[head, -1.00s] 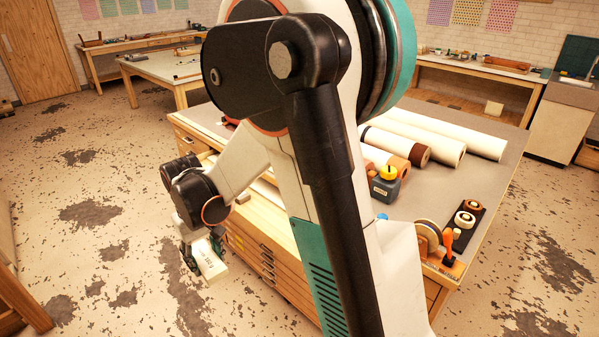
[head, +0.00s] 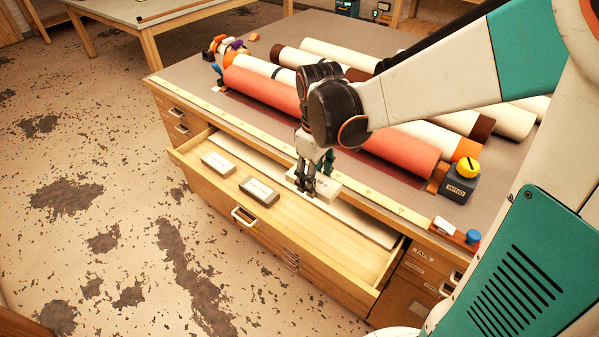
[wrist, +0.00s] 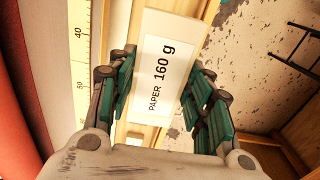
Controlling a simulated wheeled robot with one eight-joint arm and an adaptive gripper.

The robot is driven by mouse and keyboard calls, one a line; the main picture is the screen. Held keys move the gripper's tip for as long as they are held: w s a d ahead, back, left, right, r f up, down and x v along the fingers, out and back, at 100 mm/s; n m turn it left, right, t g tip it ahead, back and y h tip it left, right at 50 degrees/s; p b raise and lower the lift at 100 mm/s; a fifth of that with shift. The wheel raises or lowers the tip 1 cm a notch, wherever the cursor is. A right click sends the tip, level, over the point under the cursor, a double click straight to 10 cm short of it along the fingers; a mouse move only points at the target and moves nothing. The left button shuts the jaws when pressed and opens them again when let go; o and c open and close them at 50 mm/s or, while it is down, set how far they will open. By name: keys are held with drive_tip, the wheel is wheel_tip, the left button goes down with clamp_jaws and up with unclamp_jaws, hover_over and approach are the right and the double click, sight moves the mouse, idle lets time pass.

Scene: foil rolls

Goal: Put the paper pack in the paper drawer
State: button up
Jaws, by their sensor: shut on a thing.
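My gripper (head: 305,189) is shut on a white paper pack (head: 326,186). In the wrist view the pack's label reads "PAPER 160 g" (wrist: 161,75), with green finger pads on both sides. The pack is over the rear part of an open wooden drawer (head: 333,266), close to the table edge. I cannot tell whether it touches the drawer floor. A white pack (head: 219,164) and a grey pack (head: 259,191) lie in the drawer's left part, apart from my gripper.
A ruler strip (head: 239,120) runs along the table edge beside the drawer. The drawer's right front part is clear.

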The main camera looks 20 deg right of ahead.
sight(311, 228)
wheel_tip(311, 228, down, 19)
drive_tip(key=b, duration=0.6)
drive_tip(key=shift+r, duration=0.2)
drive_tip(key=shift+f+b, duration=0.25)
drive_tip(key=shift+b, duration=0.15)
drive_tip(key=o, duration=1.1)
drive_tip(key=shift+r, duration=0.1)
drive_tip(key=shift+r, duration=0.15)
